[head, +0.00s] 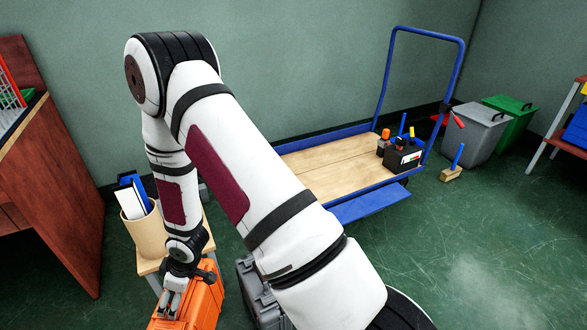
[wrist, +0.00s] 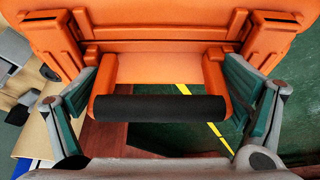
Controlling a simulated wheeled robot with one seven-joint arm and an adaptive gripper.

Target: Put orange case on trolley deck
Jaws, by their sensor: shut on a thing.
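The orange case (head: 205,301) is at the bottom left of the head view, partly covered by my arm. Its body (wrist: 160,28) fills the top of the wrist view, with a black-gripped handle (wrist: 158,108) in front. My gripper (head: 173,298) is at the case's top; in the wrist view my gripper (wrist: 160,100) has a finger on each side of the handle and is shut on it. I cannot tell whether the case rests on something. The blue-framed trolley with a wooden deck (head: 335,165) stands at the centre right, partly hidden by my arm.
A black caddy (head: 403,160) with bottles stands on the deck's right end. A wooden stand (head: 148,266) holds a tan bin (head: 145,232) beside the case. A dark grey case (head: 250,290) is right of it. Grey (head: 473,130) and green (head: 513,122) bins stand behind right.

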